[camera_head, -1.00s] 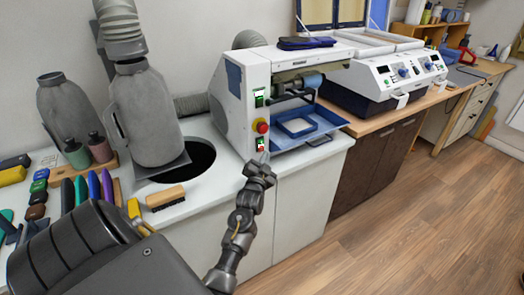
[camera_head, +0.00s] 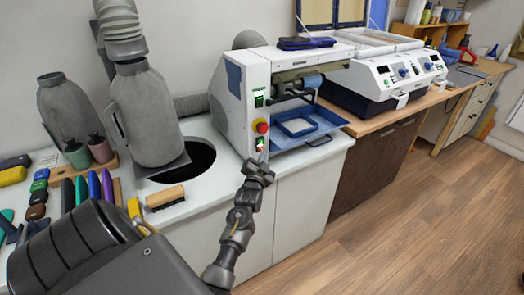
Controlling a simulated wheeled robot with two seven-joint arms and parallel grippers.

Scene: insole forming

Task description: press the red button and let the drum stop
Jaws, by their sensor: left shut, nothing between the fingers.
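The white machine (camera_head: 240,112) stands on the white counter. A round red button (camera_head: 262,126) on a yellow base sits on its front panel. A small switch box (camera_head: 260,145) with green and red parts is just below it, and a green switch (camera_head: 258,97) is above. A blue-grey drum (camera_head: 313,81) shows in the machine's opening; I cannot tell whether it turns. My left gripper (camera_head: 262,161) is shut and empty, its tip just below the switch box. I cannot tell whether it touches the panel. My right gripper is out of view.
A blue tray (camera_head: 330,123) juts from the machine, right of my gripper. A round dark hole (camera_head: 190,163) and a wooden brush (camera_head: 165,198) are on the counter to the left. The floor (camera_head: 400,230) at right is clear.

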